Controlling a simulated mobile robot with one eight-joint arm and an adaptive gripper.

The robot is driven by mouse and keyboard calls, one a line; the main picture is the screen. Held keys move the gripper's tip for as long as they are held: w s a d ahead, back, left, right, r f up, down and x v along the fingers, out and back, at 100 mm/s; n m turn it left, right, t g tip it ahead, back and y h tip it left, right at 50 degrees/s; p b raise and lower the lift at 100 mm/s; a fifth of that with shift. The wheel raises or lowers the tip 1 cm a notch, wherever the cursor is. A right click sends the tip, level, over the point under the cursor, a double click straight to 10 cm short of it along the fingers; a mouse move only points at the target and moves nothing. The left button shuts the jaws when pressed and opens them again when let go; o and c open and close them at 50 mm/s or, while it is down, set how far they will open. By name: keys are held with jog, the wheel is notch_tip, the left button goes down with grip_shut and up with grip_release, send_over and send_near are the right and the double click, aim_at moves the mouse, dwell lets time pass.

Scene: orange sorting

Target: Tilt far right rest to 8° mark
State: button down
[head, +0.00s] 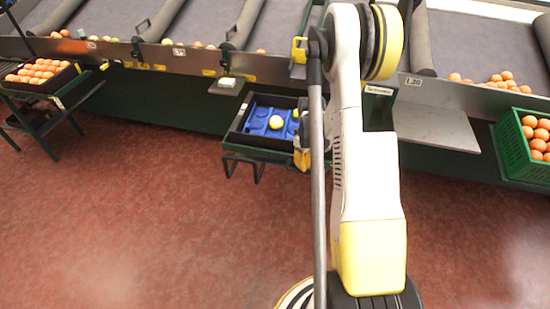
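At the right, a flat grey plate (440,128) juts out below the sorting table's front rail. At the far right edge, a green crate (515,152) full of oranges stands beside it; what bears the crate is mostly hidden. I cannot tell which of these supports is the far right rest, and no degree scale is readable. A yellow and dark part that looks like my gripper (303,148) is beside the black tray, left of the plate. My arm largely hides it, so its fingers and hold are unclear.
A black tray (236,138) with a blue insert and yellow fruit sits on a low stand in the middle. A crate of oranges (64,85) rests on a dark stand at left. Oranges lie on the grey table (480,45). The red floor in front is clear.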

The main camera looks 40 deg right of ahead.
jog(key=shift+f, duration=1.9)
dwell(1.3)
jog(key=shift+r+p, duration=2.4)
jog(key=shift+r, duration=2.1)
